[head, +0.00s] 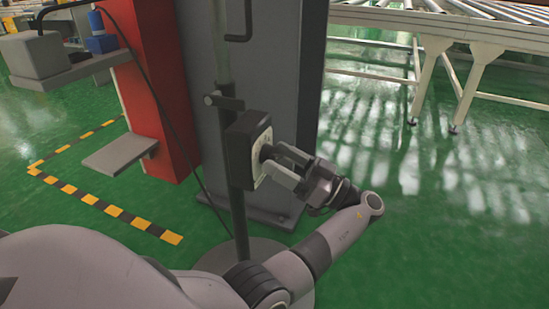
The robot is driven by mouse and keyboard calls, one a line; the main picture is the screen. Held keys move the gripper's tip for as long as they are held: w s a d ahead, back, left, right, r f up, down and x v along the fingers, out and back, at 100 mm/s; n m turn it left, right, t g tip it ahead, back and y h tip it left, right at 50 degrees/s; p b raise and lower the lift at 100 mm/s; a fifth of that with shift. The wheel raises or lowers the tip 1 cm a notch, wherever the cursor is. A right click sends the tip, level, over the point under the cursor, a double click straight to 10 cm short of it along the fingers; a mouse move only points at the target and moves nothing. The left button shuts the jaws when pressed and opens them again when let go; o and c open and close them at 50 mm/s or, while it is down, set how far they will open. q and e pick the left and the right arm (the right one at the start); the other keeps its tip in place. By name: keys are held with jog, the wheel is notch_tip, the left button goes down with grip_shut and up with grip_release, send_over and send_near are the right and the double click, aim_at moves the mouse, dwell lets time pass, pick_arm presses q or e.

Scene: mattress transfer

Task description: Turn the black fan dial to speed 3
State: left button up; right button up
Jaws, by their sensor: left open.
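The dark control box (239,148) is fixed on the fan's upright pole (236,205), with a pale face turned to the right. The black dial (265,153) sticks out from that face and is partly covered by my gripper. My left arm comes in from the bottom left and bends back, so my left gripper (272,161) points left at the dial. Its jaws are open, with the fingertips close at the dial; I cannot tell whether they touch it. The dial's speed marks are too small to read. My right gripper is out of view.
A grey column (290,100) and a red machine panel (150,80) stand behind the pole. A grey shelf (120,153) juts out at left. The pole stands on a round base (225,256). A roller conveyor (470,25) is at back right. The green floor at right is clear.

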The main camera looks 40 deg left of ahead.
pick_arm(q)
jog(key=shift+a+r, duration=0.1)
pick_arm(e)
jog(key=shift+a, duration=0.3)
pick_arm(q)
jog(key=c, duration=1)
